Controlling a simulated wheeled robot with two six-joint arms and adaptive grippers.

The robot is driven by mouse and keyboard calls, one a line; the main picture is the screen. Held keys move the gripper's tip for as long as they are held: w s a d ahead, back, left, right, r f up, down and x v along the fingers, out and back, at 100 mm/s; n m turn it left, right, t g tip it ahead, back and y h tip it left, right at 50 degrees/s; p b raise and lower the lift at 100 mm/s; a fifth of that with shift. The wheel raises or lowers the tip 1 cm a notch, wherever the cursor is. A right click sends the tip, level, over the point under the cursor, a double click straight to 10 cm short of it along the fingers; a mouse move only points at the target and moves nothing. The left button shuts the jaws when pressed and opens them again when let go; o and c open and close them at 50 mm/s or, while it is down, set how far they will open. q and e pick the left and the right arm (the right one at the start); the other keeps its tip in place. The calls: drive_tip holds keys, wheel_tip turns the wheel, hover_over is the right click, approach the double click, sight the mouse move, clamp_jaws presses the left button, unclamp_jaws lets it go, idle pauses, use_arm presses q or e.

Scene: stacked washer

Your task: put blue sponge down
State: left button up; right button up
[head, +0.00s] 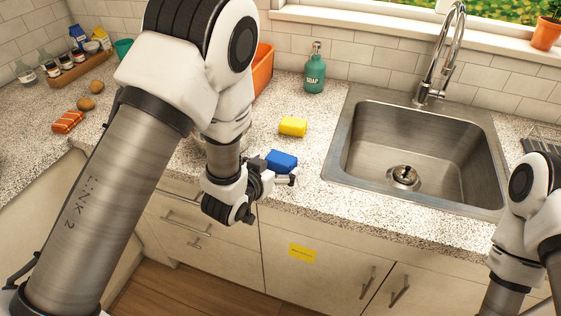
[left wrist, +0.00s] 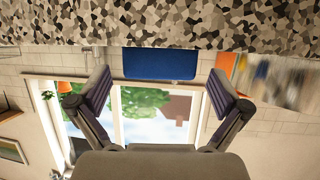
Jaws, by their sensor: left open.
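The blue sponge (head: 282,159) lies on the speckled countertop near its front edge, left of the sink. My left gripper (head: 284,178) is just in front of the sponge at counter height, partly overlapping it in the head view. In the left wrist view, which is upside down, the blue sponge (left wrist: 160,64) rests against the counter surface. The fingers of my left gripper (left wrist: 160,92) are spread wide, with the sponge beyond the gap between them and nothing held. My right gripper is out of view.
A yellow sponge (head: 293,126) lies behind the blue one. A teal soap bottle (head: 314,70) stands at the back. The steel sink (head: 350,175) is to the right. An orange item (head: 263,70) stands behind my left arm. Food items and a wooden rack (head: 78,70) are far left.

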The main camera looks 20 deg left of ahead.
sight(276, 165)
use_arm(q)
drive_tip(key=x, duration=0.3)
drive_tip(key=shift+w+f, duration=0.2)
drive_tip(key=shift+w, duration=0.2)
drive_tip(key=shift+s, duration=0.15)
drive_tip(key=c, duration=0.8)
drive_tip(key=shift+c, duration=0.2)
drive_tip(key=shift+r, duration=0.1)
